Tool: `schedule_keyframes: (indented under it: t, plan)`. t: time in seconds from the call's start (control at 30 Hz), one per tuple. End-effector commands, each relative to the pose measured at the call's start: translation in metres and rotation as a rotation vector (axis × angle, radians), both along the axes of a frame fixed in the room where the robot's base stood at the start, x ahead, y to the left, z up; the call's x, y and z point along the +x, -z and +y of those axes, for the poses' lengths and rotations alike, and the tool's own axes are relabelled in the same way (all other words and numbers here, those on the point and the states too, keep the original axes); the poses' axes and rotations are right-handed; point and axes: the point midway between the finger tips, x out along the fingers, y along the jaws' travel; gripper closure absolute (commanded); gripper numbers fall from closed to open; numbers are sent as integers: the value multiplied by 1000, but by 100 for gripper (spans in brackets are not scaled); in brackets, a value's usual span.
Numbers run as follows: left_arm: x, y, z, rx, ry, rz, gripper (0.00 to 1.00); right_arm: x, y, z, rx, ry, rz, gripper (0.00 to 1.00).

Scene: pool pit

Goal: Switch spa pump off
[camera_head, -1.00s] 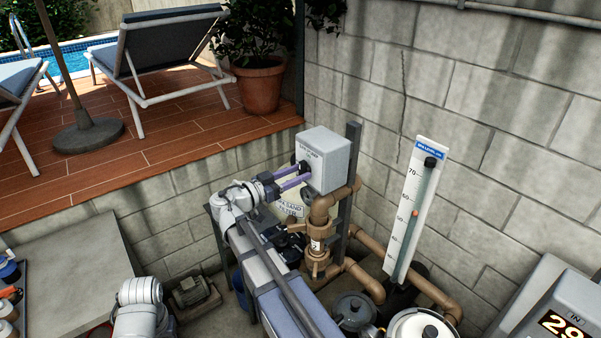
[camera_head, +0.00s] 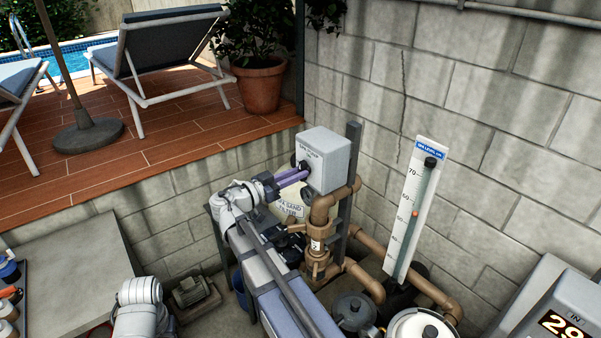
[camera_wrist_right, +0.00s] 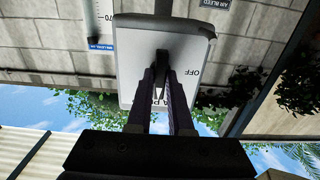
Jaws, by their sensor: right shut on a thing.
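The spa pump switch box (camera_head: 328,158) is a light grey box on a dark post, with printed lettering on its front. In the right wrist view the box (camera_wrist_right: 130,60) appears upside down, with "OFF" readable to the right of a black knob (camera_wrist_right: 162,54). My right gripper (camera_head: 300,174) reaches the box front from the left. In the wrist view its two purple fingers (camera_wrist_right: 161,80) are closed on the knob, one on each side. The knob's exact pointing direction is partly hidden by the fingers. My left arm shows at the bottom left, but its gripper is out of view.
Brown pipes (camera_head: 357,278) and a sand filter run below the box. A level gauge (camera_head: 415,210) stands on the right by the block wall (camera_head: 480,110). A grey display unit (camera_head: 560,310) sits bottom right. A concrete ledge (camera_head: 70,260) lies left.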

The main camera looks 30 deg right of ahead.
Motion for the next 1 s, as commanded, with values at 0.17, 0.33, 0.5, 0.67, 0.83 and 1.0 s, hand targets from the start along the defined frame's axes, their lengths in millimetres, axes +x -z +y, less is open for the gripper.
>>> schedule_keyframes:
  t: [0.17, 0.33, 0.5, 0.67, 0.83, 1.0]
  plan:
    - [0, 0, 0, 0, 0, 0, 45, 0, 0, 0, -10, 0, 127, 100]
    - [0, 0, 0, 0, 0, 0, 45, 0, 0, 0, -30, 0, 377, 100]
    - [0, 0, 0, 0, 0, 0, 45, 0, 0, 0, -49, 0, 623, 100]
    - [0, 0, 0, 0, 0, 0, 45, 0, 0, 0, -67, 0, 855, 100]
    - [0, 0, 0, 0, 0, 0, 45, 0, 0, 0, -87, 0, 1102, 100]
    - [0, 0, 0, 0, 0, 0, 45, 0, 0, 0, -106, 0, 1348, 100]
